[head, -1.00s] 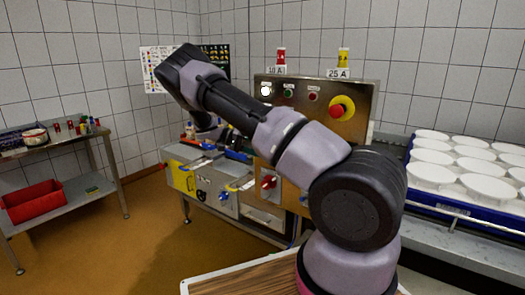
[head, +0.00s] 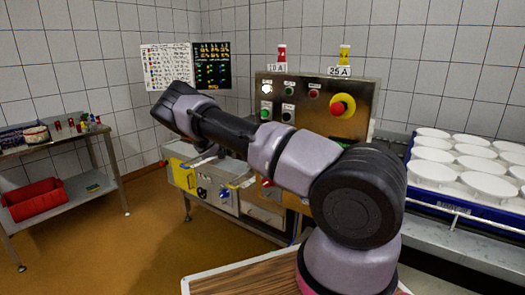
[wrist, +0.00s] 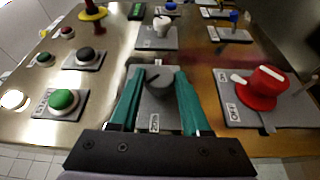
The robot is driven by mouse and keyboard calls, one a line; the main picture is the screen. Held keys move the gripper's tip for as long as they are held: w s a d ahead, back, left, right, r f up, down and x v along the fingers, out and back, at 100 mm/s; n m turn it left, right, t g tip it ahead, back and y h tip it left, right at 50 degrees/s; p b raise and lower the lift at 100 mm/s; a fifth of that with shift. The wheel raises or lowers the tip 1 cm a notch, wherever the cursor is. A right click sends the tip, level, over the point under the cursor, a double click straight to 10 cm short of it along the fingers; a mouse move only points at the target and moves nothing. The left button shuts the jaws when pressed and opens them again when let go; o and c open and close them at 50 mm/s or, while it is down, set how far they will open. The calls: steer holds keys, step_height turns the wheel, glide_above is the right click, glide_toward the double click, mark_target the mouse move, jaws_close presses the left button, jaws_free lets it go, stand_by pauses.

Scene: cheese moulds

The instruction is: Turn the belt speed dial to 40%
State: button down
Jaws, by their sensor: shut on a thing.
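In the wrist view, a dark grey round dial (wrist: 160,84) with a pointer mark sits on a grey plate (wrist: 146,108) on the steel panel. My gripper (wrist: 158,74) has its two teal fingers on either side of this dial, shut on it. In the head view my arm hides the gripper and the dial.
A red rotary switch (wrist: 264,84) sits right of the dial. A green button (wrist: 63,101) and a black button (wrist: 86,56) are to the left, a white knob (wrist: 162,26) beyond. In the head view, a red-and-yellow emergency stop (head: 342,105) is on the upright panel.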

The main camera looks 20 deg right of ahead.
steer(key=shift+c, duration=1.9)
jaws_free()
steer(key=v, duration=1.1)
